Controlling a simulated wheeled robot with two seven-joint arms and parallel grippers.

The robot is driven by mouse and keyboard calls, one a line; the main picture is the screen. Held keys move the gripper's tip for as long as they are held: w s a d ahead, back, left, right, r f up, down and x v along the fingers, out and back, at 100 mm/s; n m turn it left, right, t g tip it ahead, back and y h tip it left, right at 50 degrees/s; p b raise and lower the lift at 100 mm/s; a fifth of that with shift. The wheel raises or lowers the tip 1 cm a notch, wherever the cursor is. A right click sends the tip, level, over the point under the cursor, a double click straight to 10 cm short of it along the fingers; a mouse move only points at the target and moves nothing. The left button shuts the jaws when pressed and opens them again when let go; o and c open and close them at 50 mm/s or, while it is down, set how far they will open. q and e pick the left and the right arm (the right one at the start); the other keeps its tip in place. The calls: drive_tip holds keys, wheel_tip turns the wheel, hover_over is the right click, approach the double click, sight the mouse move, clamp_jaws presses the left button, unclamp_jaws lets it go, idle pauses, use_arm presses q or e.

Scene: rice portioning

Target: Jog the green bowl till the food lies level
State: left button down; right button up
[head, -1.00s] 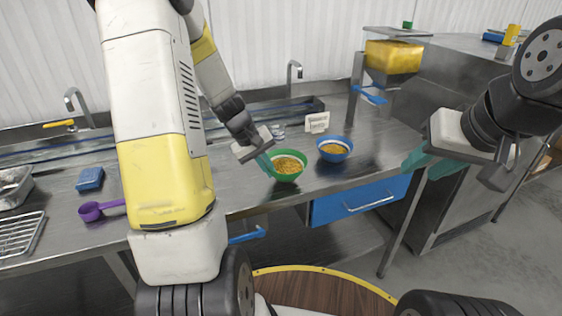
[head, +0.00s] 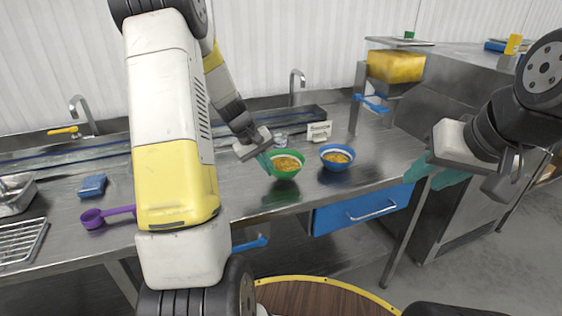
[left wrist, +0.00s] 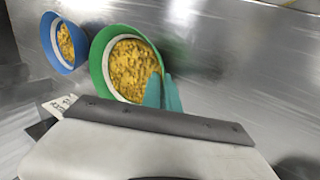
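The green bowl (head: 286,175) holds yellow-orange food (head: 285,163); in the left wrist view the green bowl (left wrist: 97,62) shows a pale inner band, wider on its left side. My left gripper (head: 265,162) has its teal fingers closed together at the bowl's left rim; the left wrist view shows these fingers (left wrist: 162,93) at the rim, one inside and one outside. The bowl seems held just above the counter, with a green reflection below it. Whether the food is level is hard to tell. My right gripper (head: 432,170) is empty, its teal fingers apart, right of the counter.
A blue bowl (head: 337,164) with similar food stands to the right of the green one. Behind are a small sign (head: 319,131) and a dispenser with yellow contents (head: 396,66). A purple scoop (head: 93,218) and blue sponge (head: 92,185) lie left on the steel counter (head: 258,203).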

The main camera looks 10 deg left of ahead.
idle(0.4)
use_arm(q)
drive_tip(key=shift+s+d+f, duration=0.1)
drive_tip(key=shift+s+f, duration=0.05)
drive_tip(key=shift+f, duration=0.5)
drive_tip(key=shift+f, duration=0.35)
drive_tip(key=c, duration=1.6)
unclamp_jaws()
drive_tip(key=shift+o, duration=0.2)
